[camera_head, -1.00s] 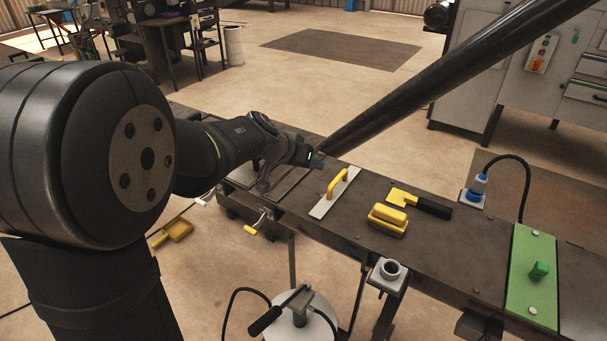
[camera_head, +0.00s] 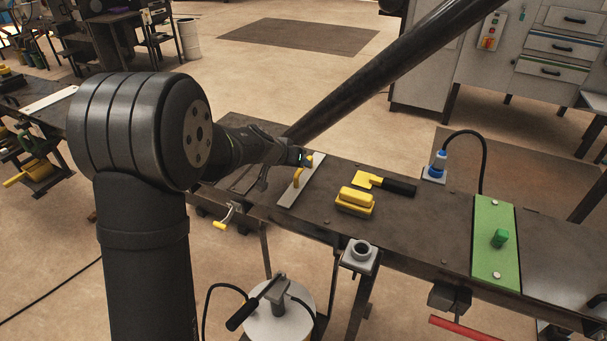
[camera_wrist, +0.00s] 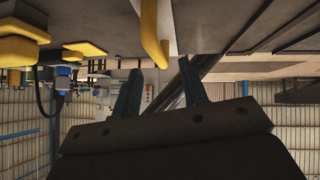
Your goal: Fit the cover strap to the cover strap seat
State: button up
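A pale flat strip with a yellow handle, which looks like the cover strap (camera_head: 287,198), lies on the dark bench. Its yellow handle (camera_head: 297,178) stands up from it and is partly behind my gripper in the head view. My gripper (camera_head: 287,170) is open and empty, just left of the handle. In the wrist view the handle (camera_wrist: 152,38) shows beyond the gap between the two spread fingers (camera_wrist: 160,92), apart from them. I cannot tell which surface is the cover strap seat.
A yellow block (camera_head: 355,201), a yellow-and-black tool (camera_head: 385,184), a blue plug (camera_head: 438,162) and a green plate (camera_head: 494,245) with a knob sit further right on the bench (camera_head: 420,225). A thick dark bar (camera_head: 380,75) slants over the bench's far edge. Another pale strip (camera_head: 50,101) lies on the left bench.

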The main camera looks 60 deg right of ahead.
aim_at(302, 176)
jog(key=x, duration=0.5)
jog(key=shift+a+f, duration=0.15)
grip_shut()
